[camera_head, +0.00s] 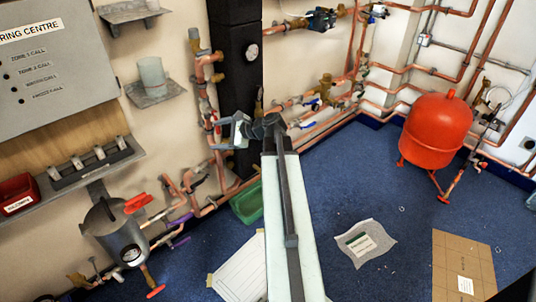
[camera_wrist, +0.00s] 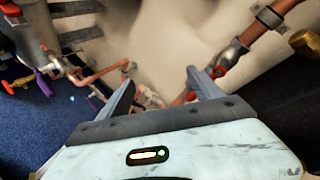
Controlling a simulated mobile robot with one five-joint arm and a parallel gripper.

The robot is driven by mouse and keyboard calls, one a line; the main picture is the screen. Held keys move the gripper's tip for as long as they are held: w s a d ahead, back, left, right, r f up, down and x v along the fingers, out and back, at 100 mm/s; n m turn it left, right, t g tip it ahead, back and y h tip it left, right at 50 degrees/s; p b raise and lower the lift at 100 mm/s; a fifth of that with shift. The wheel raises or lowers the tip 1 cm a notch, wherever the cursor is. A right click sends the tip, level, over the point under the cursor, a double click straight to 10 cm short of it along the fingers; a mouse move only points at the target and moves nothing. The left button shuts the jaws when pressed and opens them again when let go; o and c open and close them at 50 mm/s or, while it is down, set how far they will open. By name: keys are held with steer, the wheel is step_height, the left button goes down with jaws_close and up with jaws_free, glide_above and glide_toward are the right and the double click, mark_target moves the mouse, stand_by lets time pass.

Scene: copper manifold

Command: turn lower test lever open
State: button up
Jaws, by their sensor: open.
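I cannot tell which handle is the lower test lever. In the head view, a red lever (camera_head: 137,203) sits at the top of a grey cylinder, and a small red handle (camera_head: 156,291) shows below it. Purple levers (camera_head: 180,222) lie on the pipes right of the cylinder. My gripper (camera_head: 234,131) is open and empty, in front of the vertical copper pipe. In the wrist view, the open jaws of my gripper (camera_wrist: 160,82) point toward the wall and pipes. A red handle (camera_wrist: 218,72) shows beyond the right finger, and a purple lever (camera_wrist: 44,84) is far left.
The grey cylinder (camera_head: 115,232) stands low at left, below a shelf (camera_head: 75,188) with a red bin (camera_head: 18,194). A green container (camera_head: 247,203) sits by the wall. A red tank (camera_head: 436,132) stands at right. Blue floor (camera_head: 330,200) is mostly clear, with a sheet (camera_head: 365,243) and cardboard (camera_head: 460,260).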

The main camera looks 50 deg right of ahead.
steer(key=s+d+f+m+t+h+b, duration=0.25)
steer(key=d+m+b, duration=0.2)
steer(key=d, duration=0.35)
steer(key=s+d+f+m+t+h+b, duration=0.25)
steer(key=s+d+m+b, duration=0.2)
steer(key=d, duration=0.25)
steer(key=s+d+f+m+t+h+b, duration=0.1)
steer(key=s+d+f+m+b, duration=0.15)
steer(key=d+m+b, duration=0.4)
steer(key=w+n, duration=0.1)
steer(key=w, duration=0.1)
steer(key=w+d+p, duration=0.1)
steer(key=w, duration=0.2)
steer(key=w+n, duration=0.1)
steer(key=w, duration=0.1)
steer(key=shift+w+d+f+n+p, duration=0.2)
steer(key=shift+w+d+n+p, duration=0.05)
steer(key=shift+d+n+p, duration=0.15)
steer(key=c, duration=1.4)
